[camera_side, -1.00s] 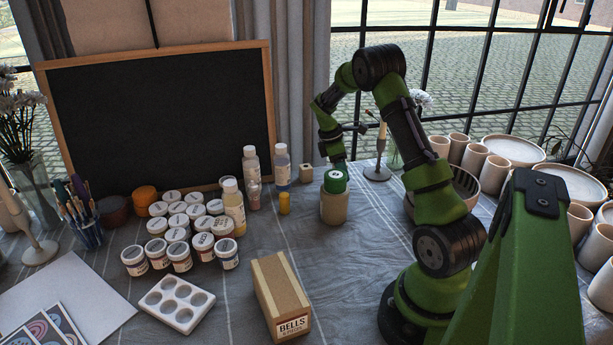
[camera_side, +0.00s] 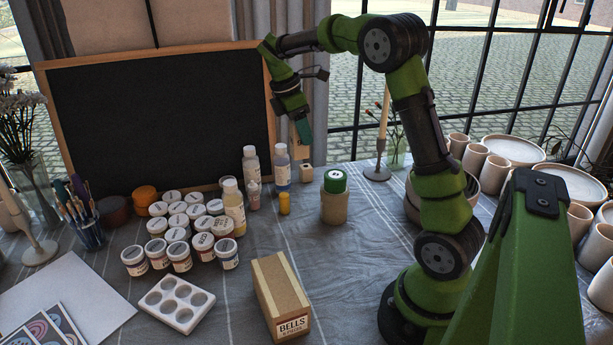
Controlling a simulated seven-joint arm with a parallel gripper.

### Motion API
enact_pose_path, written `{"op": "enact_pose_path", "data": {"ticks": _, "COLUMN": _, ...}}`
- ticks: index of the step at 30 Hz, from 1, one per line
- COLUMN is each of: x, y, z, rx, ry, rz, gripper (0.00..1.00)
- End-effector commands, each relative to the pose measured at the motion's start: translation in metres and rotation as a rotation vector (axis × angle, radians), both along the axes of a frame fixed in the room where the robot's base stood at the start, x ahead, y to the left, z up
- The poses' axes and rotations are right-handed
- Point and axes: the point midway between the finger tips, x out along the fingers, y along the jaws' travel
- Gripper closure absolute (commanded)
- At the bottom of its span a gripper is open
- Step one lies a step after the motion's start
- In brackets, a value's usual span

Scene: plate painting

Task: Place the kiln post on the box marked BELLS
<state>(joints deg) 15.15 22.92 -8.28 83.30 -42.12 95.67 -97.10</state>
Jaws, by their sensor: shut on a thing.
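My gripper (camera_side: 299,113) is raised in front of the right end of the chalkboard, pointing down and tilted. My gripper is well above and behind the box.
A green-lidded jar (camera_side: 334,205), a yellow cylinder (camera_side: 285,204) and a small wooden block (camera_side: 306,173) stand behind the box. Bottles (camera_side: 234,208) and paint jars (camera_side: 203,246) are to its left, with a white palette (camera_side: 177,304). Cloth right of the box is clear.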

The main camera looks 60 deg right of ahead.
Motion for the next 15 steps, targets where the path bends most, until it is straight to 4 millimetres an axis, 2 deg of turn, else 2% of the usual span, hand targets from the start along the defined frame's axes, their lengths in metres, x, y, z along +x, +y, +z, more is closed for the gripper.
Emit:
{"op": "enact_pose_path", "data": {"ticks": 1, "x": -0.001, "y": 0.03, "z": 0.01, "rx": 0.0, "ry": -0.005, "rz": 0.043, "gripper": 0.95}}
{"op": "enact_pose_path", "data": {"ticks": 3, "x": -0.007, "y": 0.067, "z": 0.019, "rx": 0.0, "ry": -0.003, "rz": 0.086, "gripper": 0.95}}
{"op": "enact_pose_path", "data": {"ticks": 8, "x": -0.04, "y": 0.147, "z": 0.032, "rx": 0.0, "ry": -0.003, "rz": 0.164, "gripper": 0.95}}
{"op": "enact_pose_path", "data": {"ticks": 12, "x": -0.09, "y": 0.205, "z": 0.033, "rx": -0.001, "ry": -0.002, "rz": 0.212, "gripper": 0.95}}
{"op": "enact_pose_path", "data": {"ticks": 15, "x": -0.134, "y": 0.236, "z": 0.028, "rx": 0.0, "ry": -0.005, "rz": 0.229, "gripper": 0.95}}
